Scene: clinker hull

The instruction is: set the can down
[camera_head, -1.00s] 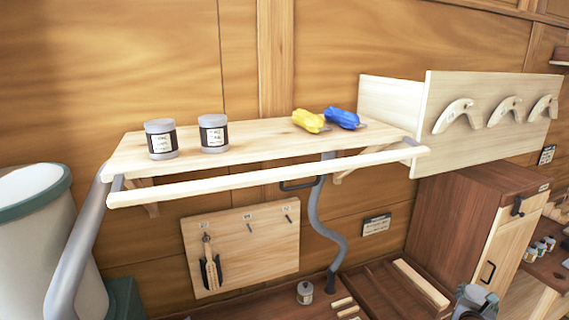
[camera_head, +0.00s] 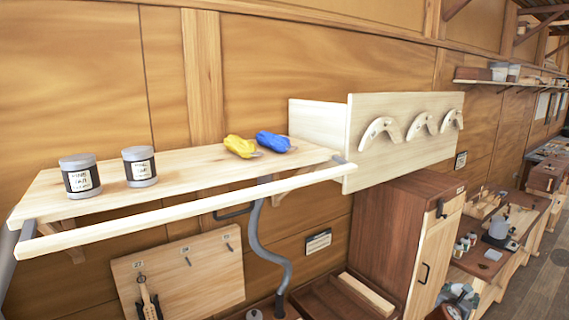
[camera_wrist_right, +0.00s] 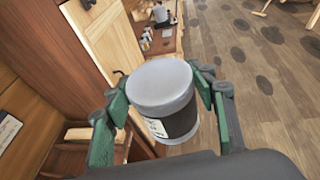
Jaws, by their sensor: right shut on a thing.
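In the right wrist view, my right gripper (camera_wrist_right: 160,95) is shut on a can (camera_wrist_right: 160,82) with a grey lid and a dark band with a white label. Its green fingers are on either side of the can, which is held up with the floor and a cabinet behind it. In the head view, a grey and teal shape at the bottom right may be this gripper, but it is too small to tell. Two similar labelled cans, a left one (camera_head: 80,176) and a right one (camera_head: 140,166), stand upright on the wall shelf (camera_head: 190,170). My left gripper is not in view.
A yellow item (camera_head: 240,146) and a blue item (camera_head: 272,142) lie at the shelf's right end. A pale rail (camera_head: 190,208) runs along its front. The shelf's middle is clear. A brown cabinet (camera_head: 395,225) stands to the right, below a pegboard (camera_head: 405,160).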

